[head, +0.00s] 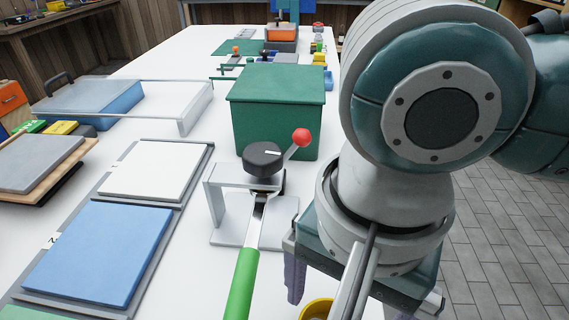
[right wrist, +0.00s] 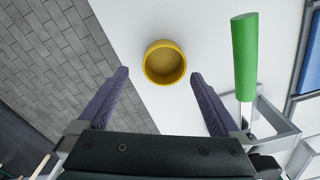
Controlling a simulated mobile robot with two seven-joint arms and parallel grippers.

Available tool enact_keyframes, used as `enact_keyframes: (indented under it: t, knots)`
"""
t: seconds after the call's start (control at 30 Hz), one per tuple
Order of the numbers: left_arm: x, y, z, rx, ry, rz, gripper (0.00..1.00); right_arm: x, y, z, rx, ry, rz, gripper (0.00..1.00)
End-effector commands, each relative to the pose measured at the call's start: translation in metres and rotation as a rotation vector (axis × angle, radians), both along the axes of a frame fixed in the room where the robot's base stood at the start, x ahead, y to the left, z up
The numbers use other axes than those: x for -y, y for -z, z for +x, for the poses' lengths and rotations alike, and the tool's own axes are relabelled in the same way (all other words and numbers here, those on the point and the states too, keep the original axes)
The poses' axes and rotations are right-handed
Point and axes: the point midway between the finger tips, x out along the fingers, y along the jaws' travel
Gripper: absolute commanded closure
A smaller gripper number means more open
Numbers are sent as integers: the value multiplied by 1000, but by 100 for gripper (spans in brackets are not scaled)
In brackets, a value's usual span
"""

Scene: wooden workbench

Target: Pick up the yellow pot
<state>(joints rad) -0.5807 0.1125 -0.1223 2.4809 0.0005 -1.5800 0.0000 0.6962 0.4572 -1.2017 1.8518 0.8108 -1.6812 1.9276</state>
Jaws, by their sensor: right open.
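The yellow pot (right wrist: 165,62) is a small round cup with an open top, standing on the white bench near its edge. In the right wrist view it lies between and slightly beyond the tips of my open right gripper (right wrist: 160,74), with a gap on both sides. In the head view only a bit of the yellow rim (head: 317,308) shows at the bottom, below my right gripper (head: 347,303); the arm hides the rest. My left gripper is in neither view.
A green box (head: 275,115) and a red-knobbed lever (head: 301,138) stand behind. Blue and white panels (head: 100,250) lie left. Tiled floor lies past the bench edge.

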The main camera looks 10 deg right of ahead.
Motion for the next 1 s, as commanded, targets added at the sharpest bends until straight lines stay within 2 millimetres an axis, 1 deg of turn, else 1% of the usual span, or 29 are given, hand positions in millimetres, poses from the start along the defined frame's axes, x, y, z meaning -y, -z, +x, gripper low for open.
enact_keyframes:
  t: [0.03, 0.1, 0.23, 0.33, 0.57, 1.0]
  knots:
    - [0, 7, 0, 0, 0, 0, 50, -2, 11, 0, -1, -1, -2, 0]
    - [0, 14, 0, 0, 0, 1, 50, -4, 24, 1, -1, -1, -2, 0]
    - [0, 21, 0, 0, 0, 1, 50, -5, 41, 1, -1, -1, -2, 0]
    - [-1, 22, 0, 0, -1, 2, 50, -5, 46, 1, 1, -1, -2, 0]
    - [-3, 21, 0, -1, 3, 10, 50, -5, 45, 1, 1, -2, 0, 1]
    - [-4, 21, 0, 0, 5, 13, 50, -5, 45, 1, 1, -2, -1, 51]
